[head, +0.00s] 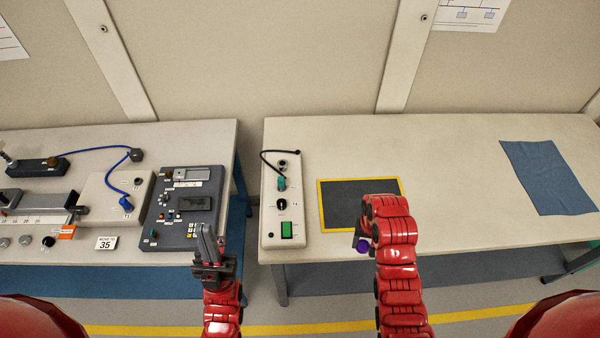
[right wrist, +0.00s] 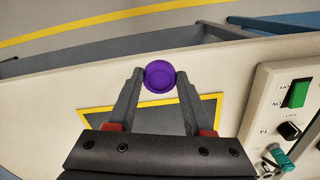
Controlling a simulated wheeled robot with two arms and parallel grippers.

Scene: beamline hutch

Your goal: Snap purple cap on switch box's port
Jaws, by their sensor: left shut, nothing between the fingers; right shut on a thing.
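The purple cap (right wrist: 160,76) is round and is pinched between the fingertips of my right gripper (right wrist: 160,80) in the right wrist view. In the head view the cap (head: 363,246) shows below my right gripper (head: 362,238), over the front edge of the right table, right of the switch box. The switch box (head: 270,224) is a narrow white box with a green rocker switch, a black knob, a teal connector piece and a round fitting at its far end. It also shows in part in the right wrist view (right wrist: 262,100). My left gripper (head: 207,240) is shut and empty, in front of the left table.
A dark mat with a yellow border (head: 338,205) lies right of the switch box. A black cord (head: 268,163) loops at the box's far end. A blue cloth (head: 548,175) lies far right. The left table holds a dark instrument panel (head: 180,230). A gap separates the tables.

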